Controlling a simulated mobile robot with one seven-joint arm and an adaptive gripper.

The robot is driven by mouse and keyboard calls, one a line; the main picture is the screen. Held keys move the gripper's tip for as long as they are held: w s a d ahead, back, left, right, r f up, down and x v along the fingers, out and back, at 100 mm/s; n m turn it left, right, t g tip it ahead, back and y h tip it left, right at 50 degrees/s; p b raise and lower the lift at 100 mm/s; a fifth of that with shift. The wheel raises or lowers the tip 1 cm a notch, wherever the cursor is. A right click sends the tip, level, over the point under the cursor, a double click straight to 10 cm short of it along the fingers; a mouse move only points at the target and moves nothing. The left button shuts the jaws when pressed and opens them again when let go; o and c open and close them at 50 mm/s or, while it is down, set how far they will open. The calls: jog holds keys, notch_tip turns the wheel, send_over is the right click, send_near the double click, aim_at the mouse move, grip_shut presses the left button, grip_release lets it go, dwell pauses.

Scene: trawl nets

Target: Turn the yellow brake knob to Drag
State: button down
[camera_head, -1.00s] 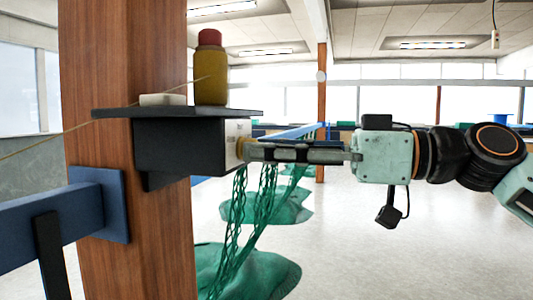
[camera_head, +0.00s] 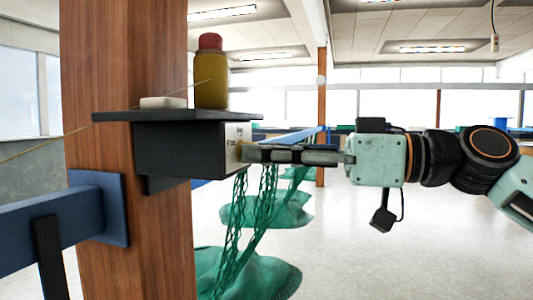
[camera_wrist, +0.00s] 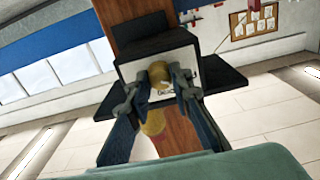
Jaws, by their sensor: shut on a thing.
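The yellow knob (camera_wrist: 158,72) is on the white front plate (camera_wrist: 190,72) of a dark box (camera_head: 180,150) mounted on a wooden post. My gripper (camera_wrist: 167,76) is shut on the knob, with one finger on each side of it in the wrist view. In the head view my gripper (camera_head: 246,153) reaches in from the right, level with the plate, and its fingers mostly hide the knob. Some lettering shows on the plate in both views, but it is too small to read fully. I cannot tell which mark the knob points at.
A dark shelf (camera_head: 150,115) tops the box and carries a yellow bottle (camera_head: 211,85) with a red cap and a white block (camera_head: 163,102). Green nets (camera_head: 245,270) hang and lie below my fingers. A blue beam (camera_head: 40,225) is at left. Floor at right is clear.

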jog(key=shift+f, duration=0.1)
jog(key=m+b, duration=0.2)
jog(key=m, duration=0.9)
jog(key=shift+s+m, duration=0.1)
jog(key=shift+m, duration=0.3)
dwell(0.4)
jog(key=c, duration=1.7)
grip_release()
jog(key=shift+c, duration=0.2)
jog(key=shift+d, duration=0.1)
